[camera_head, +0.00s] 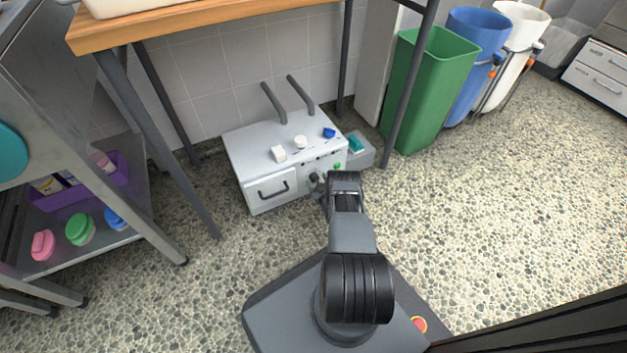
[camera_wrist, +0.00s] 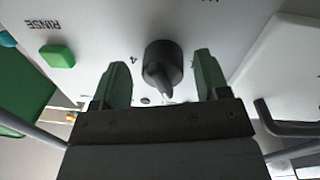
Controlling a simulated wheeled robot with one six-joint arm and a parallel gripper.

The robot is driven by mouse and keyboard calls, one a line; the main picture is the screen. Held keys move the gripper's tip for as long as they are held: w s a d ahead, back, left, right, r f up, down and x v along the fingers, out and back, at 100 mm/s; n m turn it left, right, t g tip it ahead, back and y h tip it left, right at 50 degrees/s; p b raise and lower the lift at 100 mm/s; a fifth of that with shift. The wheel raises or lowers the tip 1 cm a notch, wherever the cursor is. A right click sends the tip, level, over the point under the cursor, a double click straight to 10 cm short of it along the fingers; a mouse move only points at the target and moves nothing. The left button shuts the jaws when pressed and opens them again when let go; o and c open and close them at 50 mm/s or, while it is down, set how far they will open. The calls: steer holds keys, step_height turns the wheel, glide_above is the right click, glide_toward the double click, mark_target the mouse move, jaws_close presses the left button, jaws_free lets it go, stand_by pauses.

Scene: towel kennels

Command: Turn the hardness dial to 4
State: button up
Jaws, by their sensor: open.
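The hardness dial is a dark round knob (camera_wrist: 163,68) with a raised pointer, on the white front of a low machine (camera_head: 256,146). In the wrist view the panel print is upside down. A "4" is printed to the left of the dial, and the dial's pointer points toward the bottom of the picture, not at the 4. My gripper (camera_wrist: 161,75) is open, one green finger on each side of the dial, with visible gaps to it. In the head view my gripper (camera_head: 322,188) is at the machine's front, partly covering the dial area.
A green RINSE button (camera_wrist: 57,55) is left of the dial in the wrist view. A drawer with a dark handle (camera_head: 273,190) is beside it. A wooden table (camera_head: 190,22) stands over the machine. A green bin (camera_head: 432,90) is to the right. The right floor is clear.

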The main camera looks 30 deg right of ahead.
steer(key=shift+w+a, duration=0.15)
steer(key=shift+w, duration=0.1)
steer(key=c, duration=0.9)
steer(key=shift+m, duration=0.3)
steer(key=m, duration=0.4)
steer(key=shift+s+m, duration=0.1)
steer(key=shift+m, duration=0.2)
steer(key=m, duration=0.4)
steer(key=m+y, duration=0.1)
steer(key=m, duration=0.4)
steer(key=shift+m+g, duration=0.3)
steer(key=shift+m, duration=2.1)
